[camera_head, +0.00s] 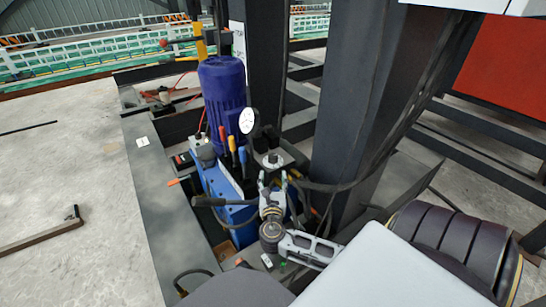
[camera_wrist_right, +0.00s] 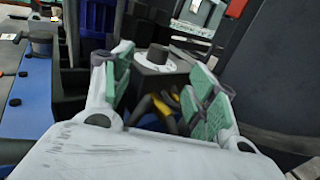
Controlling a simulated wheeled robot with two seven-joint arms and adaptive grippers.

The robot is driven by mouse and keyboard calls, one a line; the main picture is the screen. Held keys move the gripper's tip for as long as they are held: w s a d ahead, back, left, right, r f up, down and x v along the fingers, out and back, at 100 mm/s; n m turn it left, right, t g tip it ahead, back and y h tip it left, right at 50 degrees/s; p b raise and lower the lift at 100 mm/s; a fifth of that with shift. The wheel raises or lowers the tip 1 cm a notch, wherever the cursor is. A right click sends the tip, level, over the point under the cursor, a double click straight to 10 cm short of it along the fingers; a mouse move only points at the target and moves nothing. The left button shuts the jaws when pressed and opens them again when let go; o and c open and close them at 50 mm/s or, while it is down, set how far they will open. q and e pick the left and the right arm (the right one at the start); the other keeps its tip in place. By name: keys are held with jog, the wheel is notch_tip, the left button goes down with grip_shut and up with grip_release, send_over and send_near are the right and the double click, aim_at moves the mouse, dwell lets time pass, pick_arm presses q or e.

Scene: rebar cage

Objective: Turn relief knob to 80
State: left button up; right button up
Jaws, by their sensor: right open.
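A blue hydraulic unit (camera_head: 215,180) with a purple motor (camera_head: 222,90) stands left of the dark column. My right gripper (camera_head: 273,178) is open just in front of the knob. In the wrist view the green-padded fingers (camera_wrist_right: 164,82) are spread, with the knob beyond them, apparently untouched. My left gripper is out of view.
Red, blue and orange handled tools (camera_head: 233,145) stand close left of the knob. A black lever (camera_head: 222,202) sticks out left of my gripper. A thick dark column (camera_head: 350,110) with cables rises close on the right. Open floor (camera_head: 70,180) lies at the left.

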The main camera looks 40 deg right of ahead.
aim_at(273, 159)
jog(key=b+x, duration=0.3)
jog(key=x, duration=0.8)
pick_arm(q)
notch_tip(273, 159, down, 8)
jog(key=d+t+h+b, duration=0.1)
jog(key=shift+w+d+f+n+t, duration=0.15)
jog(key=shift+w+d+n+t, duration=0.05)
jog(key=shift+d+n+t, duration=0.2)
pick_arm(e)
jog(key=shift+x, duration=1.35)
jog(key=shift+c, duration=0.5)
jog(key=c, duration=1)
